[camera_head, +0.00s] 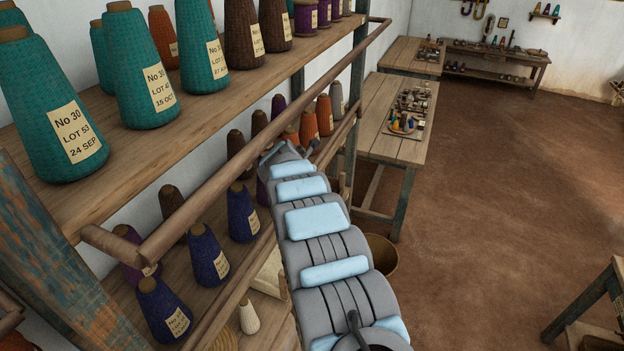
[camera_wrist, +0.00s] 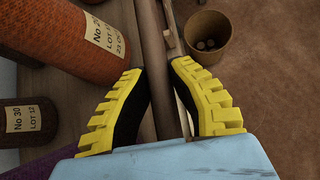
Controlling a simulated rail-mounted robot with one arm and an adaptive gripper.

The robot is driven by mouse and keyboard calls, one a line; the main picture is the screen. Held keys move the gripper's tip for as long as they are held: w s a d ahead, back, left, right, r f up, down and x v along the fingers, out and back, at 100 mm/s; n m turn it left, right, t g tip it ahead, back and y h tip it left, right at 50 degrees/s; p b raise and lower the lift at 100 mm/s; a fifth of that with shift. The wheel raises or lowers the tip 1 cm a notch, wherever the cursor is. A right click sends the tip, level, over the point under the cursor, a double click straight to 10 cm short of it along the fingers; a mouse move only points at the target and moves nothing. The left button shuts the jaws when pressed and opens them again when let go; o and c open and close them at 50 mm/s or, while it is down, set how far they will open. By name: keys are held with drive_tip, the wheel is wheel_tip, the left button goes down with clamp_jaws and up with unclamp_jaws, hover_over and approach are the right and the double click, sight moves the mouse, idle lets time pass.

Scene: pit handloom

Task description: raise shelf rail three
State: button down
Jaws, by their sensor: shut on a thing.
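A round wooden rail (camera_wrist: 152,45) runs lengthwise between the two yellow ridged fingers of my gripper (camera_wrist: 158,66) in the wrist view. The fingers are shut on it from both sides. In the head view my gripper (camera_head: 285,152) is at the front of the second shelf, partly hidden by my arm. The lower rail (camera_head: 234,301) runs along that shelf's front and passes behind my arm. The upper rail (camera_head: 215,184) crosses in front of the higher shelf. Which number each rail has cannot be read.
Teal cones (camera_head: 140,70) stand on the upper shelf, blue cones (camera_head: 207,257) on the second. An orange cone (camera_wrist: 65,40) is close left of the fingers. A basket (camera_head: 381,254) stands on the floor beyond. Work tables (camera_head: 388,150) stand farther back; the right-hand floor is mostly clear.

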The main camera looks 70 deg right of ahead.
drive_tip(key=shift+w+f+b, duration=0.1)
drive_tip(key=shift+f+b, duration=0.1)
drive_tip(key=shift+b, duration=0.15)
idle(0.5)
drive_tip(key=c, duration=0.9)
unclamp_jaws()
drive_tip(key=shift+r, duration=0.1)
drive_tip(key=shift+a+r, duration=0.1)
drive_tip(key=shift+r, duration=0.05)
